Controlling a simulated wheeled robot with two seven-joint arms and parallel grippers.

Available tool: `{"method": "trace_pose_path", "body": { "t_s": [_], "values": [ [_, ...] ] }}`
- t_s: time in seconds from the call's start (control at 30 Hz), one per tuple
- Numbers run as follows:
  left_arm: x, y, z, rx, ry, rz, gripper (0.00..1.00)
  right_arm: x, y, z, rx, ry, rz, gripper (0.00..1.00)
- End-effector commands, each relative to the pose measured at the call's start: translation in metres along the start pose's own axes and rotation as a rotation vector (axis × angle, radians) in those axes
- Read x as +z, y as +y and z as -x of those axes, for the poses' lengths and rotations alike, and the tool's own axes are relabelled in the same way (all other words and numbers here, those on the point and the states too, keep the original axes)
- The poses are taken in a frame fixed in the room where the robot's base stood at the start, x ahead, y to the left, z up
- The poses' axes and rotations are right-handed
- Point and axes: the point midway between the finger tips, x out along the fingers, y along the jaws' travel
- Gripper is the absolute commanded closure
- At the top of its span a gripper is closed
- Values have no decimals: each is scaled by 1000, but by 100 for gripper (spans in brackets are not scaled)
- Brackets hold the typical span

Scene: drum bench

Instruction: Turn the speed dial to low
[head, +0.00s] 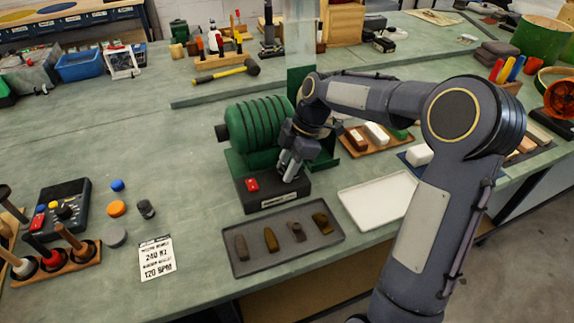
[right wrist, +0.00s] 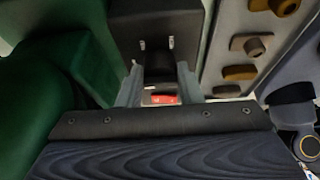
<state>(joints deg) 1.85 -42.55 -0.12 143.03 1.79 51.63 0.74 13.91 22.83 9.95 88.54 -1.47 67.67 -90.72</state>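The green motor unit (head: 258,130) stands mid-bench on a dark base (head: 262,198) with a red switch (head: 251,185) on its front. The red switch also shows in the right wrist view (right wrist: 165,99). My right gripper (head: 289,168) reaches down over the right part of this base, to the right of the red switch. In the right wrist view its two light fingers (right wrist: 159,75) stand apart, with dark parts of the base seen between them. The speed dial cannot be made out; the gripper may hide it. My left gripper is not in view.
A grey tray (head: 283,261) with several small knobs lies in front of the base. A white tray (head: 350,197) is to the right. A printed card (head: 157,258) and a dark control box (head: 63,209) lie to the left.

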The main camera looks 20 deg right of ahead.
Motion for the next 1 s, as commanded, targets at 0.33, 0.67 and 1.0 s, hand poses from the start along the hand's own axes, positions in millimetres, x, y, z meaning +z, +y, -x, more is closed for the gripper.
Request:
{"method": "trace_pose_path", "body": {
  "t_s": [0.33,0.67,1.0],
  "values": [
    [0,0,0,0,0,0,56,0,0,0,0,0,-1,47],
    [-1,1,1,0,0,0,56,0,1,31,5,0,-2,47],
    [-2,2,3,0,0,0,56,0,0,76,2,0,-2,47]
  ]
}}
